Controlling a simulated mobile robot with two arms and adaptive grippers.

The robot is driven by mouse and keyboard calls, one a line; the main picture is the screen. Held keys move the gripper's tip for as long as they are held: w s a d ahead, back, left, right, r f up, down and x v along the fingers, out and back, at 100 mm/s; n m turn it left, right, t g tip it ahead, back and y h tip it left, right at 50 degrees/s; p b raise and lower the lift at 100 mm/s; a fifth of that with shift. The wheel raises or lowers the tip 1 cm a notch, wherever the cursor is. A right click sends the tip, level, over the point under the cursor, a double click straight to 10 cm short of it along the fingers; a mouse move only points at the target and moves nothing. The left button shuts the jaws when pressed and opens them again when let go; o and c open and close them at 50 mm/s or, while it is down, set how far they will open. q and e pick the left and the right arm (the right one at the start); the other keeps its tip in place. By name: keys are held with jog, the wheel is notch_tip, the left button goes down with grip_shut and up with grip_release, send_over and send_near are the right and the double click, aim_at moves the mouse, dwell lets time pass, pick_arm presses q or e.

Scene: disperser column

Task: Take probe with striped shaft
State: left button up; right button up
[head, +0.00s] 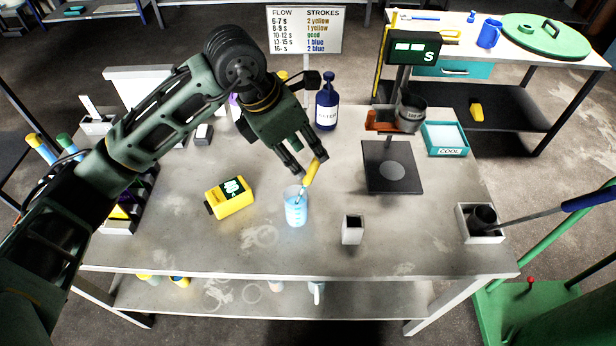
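A probe with a yellow handle (312,172) leans in a clear beaker (296,212) of light blue liquid near the middle of the table. Its thin shaft goes down into the beaker; stripes are too small to make out. My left gripper (306,163) reaches in from the upper left, fingers pointing down just above the beaker. Its fingers are apart, with the top of the yellow handle at the right fingertip. I see no clear grip on the handle. My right gripper is not in view.
A yellow meter (230,198) lies left of the beaker, a small grey block-shaped holder (352,229) to its right. A blue bottle (327,103) stands behind. A dark plate (391,167) under a display stand and a ladle in a white holder (481,236) are further right.

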aim_at(311, 166)
pick_arm(q)
jog(key=p+x, duration=0.3)
jog(key=x, duration=0.4)
jog(key=shift+f+p, duration=0.1)
jog(key=shift+p, duration=0.2)
jog(key=shift+w+f, duration=0.1)
jog(key=shift+f, duration=0.15)
jog(key=shift+c, duration=0.5)
grip_shut()
